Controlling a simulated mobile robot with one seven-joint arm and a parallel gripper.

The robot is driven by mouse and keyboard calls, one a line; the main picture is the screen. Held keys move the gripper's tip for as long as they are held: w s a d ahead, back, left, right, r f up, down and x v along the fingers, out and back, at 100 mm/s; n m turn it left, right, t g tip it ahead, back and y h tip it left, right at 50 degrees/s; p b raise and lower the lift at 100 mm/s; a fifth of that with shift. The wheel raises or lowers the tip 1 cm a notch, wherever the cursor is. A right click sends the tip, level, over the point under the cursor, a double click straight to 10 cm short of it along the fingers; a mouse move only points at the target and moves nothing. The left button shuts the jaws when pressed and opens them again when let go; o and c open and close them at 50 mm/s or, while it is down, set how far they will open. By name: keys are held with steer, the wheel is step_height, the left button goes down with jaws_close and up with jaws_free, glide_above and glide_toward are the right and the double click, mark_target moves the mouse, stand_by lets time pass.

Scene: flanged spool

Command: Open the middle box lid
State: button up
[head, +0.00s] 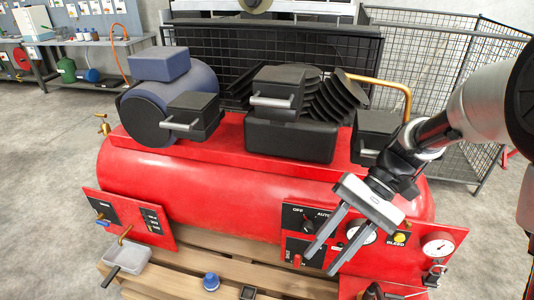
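The middle box (278,87) is black with a silver bar handle (271,101) on its front. It sits on top of the red compressor, at upper centre in the head view. Its lid looks closed, though the seam is too small to make out. My gripper (321,265) is lower and to the right of it, in front of the compressor's control panel. Its two fingers point down and left, apart, with nothing between them. It touches neither the box nor the handle.
Similar black boxes with handles sit at left (193,113) and right (374,136) on the red compressor (190,185). A blue motor (150,108) and black finned block (320,100) crowd the top. A brass pipe (385,83) curves behind. A grey scoop-like tray (128,262) lies lower left.

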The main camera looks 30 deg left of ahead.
steer(key=w+a+r+m+t+y, duration=0.2)
steer(key=w+a+r+m+y, duration=0.2)
steer(key=w+r+y, duration=0.35)
steer(key=m+t+y+b, duration=0.2)
steer(key=y, duration=0.4)
glide_toward(255, 101)
steer(key=x, duration=0.2)
steer(key=b+x, duration=0.1)
steer(key=x, duration=0.5)
steer(key=shift+w+a+f+b, duration=0.2)
steer(key=shift+w+a+b, duration=0.05)
steer(key=shift+w+b, duration=0.15)
jaws_close()
